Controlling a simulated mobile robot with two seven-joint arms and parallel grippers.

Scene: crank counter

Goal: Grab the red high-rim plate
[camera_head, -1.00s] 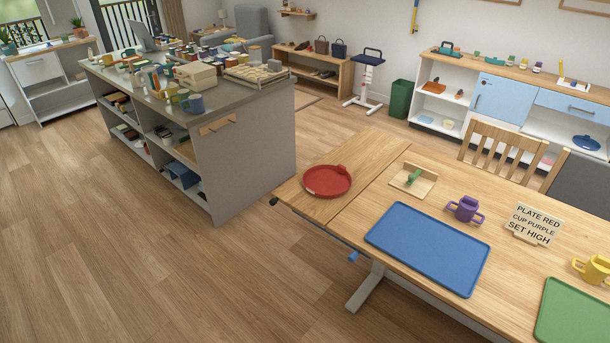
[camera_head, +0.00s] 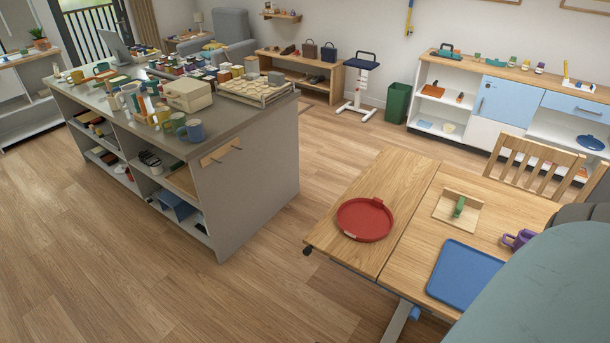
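The red high-rim plate (camera_head: 364,219) lies flat on the left leaf of the wooden table (camera_head: 405,172), near its left end. It is round, with a raised rim and small tabs at its edge. Nothing touches it. A grey-green rounded arm part of mine fills the lower right corner and covers part of the table. Neither gripper's fingers show, so I cannot see whether they are open or shut.
A blue tray (camera_head: 463,275), a small wooden board with a green handle (camera_head: 458,208) and a purple cup (camera_head: 517,240) are right of the plate. A grey island (camera_head: 250,170) with mugs stands left. Open floor lies between island and table.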

